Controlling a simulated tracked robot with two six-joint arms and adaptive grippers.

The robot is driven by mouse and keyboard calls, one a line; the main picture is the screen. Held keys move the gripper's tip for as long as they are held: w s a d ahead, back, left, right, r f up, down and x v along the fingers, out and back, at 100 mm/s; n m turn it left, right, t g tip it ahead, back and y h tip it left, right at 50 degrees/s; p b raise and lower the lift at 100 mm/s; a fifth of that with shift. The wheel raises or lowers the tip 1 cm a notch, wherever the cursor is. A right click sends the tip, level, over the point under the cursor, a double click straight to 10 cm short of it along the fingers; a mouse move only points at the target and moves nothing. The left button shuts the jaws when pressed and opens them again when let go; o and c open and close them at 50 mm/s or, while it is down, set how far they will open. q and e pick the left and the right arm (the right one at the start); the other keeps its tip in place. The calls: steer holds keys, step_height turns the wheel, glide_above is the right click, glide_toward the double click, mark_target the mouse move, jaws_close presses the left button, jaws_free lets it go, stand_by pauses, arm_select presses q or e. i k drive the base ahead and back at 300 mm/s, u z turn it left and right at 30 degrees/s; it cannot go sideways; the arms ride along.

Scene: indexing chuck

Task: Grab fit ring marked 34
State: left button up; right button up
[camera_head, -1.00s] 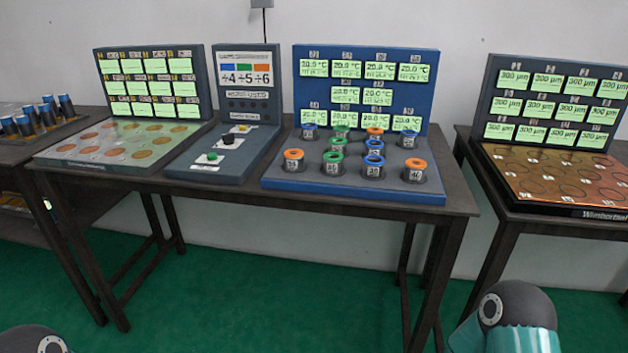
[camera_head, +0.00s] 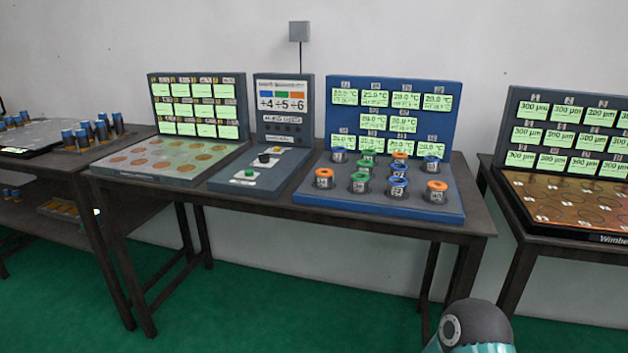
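Several fit rings stand on dark posts on the blue station's base (camera_head: 310,196) on the middle table. They are coloured orange, green and blue. The front row has an orange ring (camera_head: 324,175), a green ring (camera_head: 360,180), a blue ring (camera_head: 397,183) and an orange ring (camera_head: 436,186). Behind them are a green ring (camera_head: 364,166), a blue ring (camera_head: 399,168) and a back row. Their number labels are too small to read surely, so I cannot tell which is marked 34. Neither gripper is in view; only part of my arm shows at the bottom right.
Left of the blue station are a grey panel (camera_head: 282,105) with buttons and a board (camera_head: 158,160) of copper discs. Another table (camera_head: 508,222) with a copper-topped station stands at the right. Blue-capped cylinders (camera_head: 85,134) stand at the far left. Green floor (camera_head: 290,295) lies clear in front.

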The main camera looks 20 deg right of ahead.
mark_target(324, 178)
steer(key=u, duration=0.1)
steer(key=i, duration=1)
steer(key=z, duration=0.1)
